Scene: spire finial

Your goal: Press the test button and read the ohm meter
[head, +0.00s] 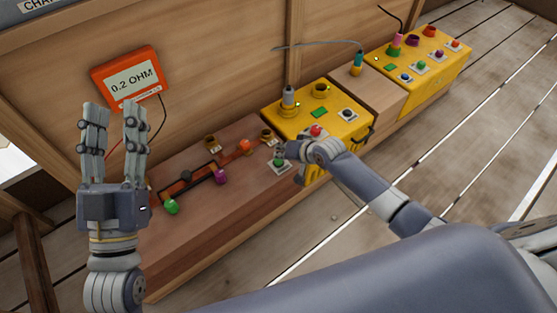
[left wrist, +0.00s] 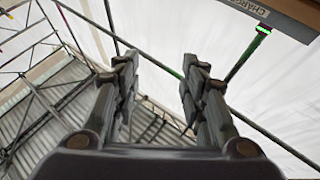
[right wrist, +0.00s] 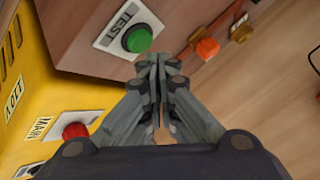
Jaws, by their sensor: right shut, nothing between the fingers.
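The orange ohm meter (head: 125,77) leans on the wooden back panel and its display reads "0.2 OHM". In the right wrist view the button (right wrist: 137,39) is beside the plate's word "TEST". My right gripper (head: 284,152) is shut and empty; its fingertips (right wrist: 158,62) are close to the button, just right of and below it. I cannot tell contact. My left gripper (head: 115,108) is open, empty and pointing up, its fingers apart in the left wrist view (left wrist: 160,70).
The wooden block's top (head: 235,195) carries a dark slotted track with coloured knobs and brass terminals. A yellow box (head: 330,122) with a red button (right wrist: 75,131) marked "MAIN" adjoins it. Another yellow box (head: 440,75) stands further right. The plank floor is clear in front.

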